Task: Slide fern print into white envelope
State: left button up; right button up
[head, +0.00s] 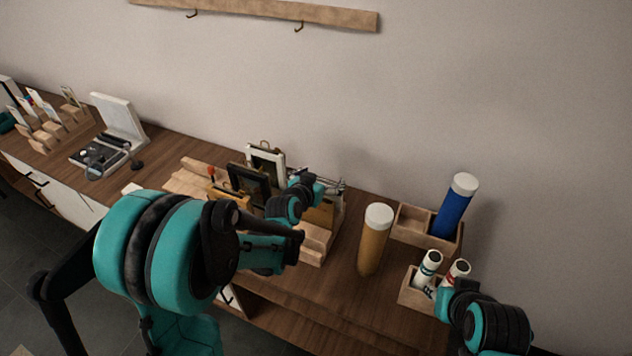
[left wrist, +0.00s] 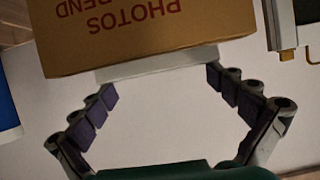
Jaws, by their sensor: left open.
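My left gripper (head: 332,186) is open beside the picture frames at the back of the table. In the left wrist view my open left gripper (left wrist: 160,84) has its fingertips near the two ends of a pale strip (left wrist: 155,66). The strip lies along the edge of a brown kraft mailer (left wrist: 150,30) with upside-down lettering, "PHOTOS" and "BEND" readable. I cannot tell whether the strip is the white envelope or whether the fingers touch it. The mailer shows partly behind the gripper in the head view (head: 320,214). I cannot make out the fern print.
A dark frame (head: 248,184) and a white frame (head: 266,164) stand left of my left gripper. A tan tube (head: 375,240) stands to the right, near a wooden box holding a blue tube (head: 455,207). Two small white tubes stand in another box (head: 415,294).

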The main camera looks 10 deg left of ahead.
pick_arm(q)
jog(key=v, duration=1.1)
jog(key=shift+s+a+r, duration=0.1)
jog(key=shift+r, duration=0.05)
notch_tip(320, 180, up, 9)
jog(key=p, duration=0.8)
dwell(0.4)
jog(key=shift+s, duration=0.1)
jog(key=s+a+f+n+g+y+b, duration=0.1)
jog(key=s+f+g+b, duration=0.1)
jog(key=s, duration=0.7)
jog(key=s+a+f+n+g+y+b, duration=0.1)
jog(key=s+f+g+b, duration=0.2)
jog(key=s+f, duration=0.3)
jog(key=s, duration=0.4)
jog(key=shift+a+f+g, duration=0.2)
jog(key=shift+f+g, duration=0.2)
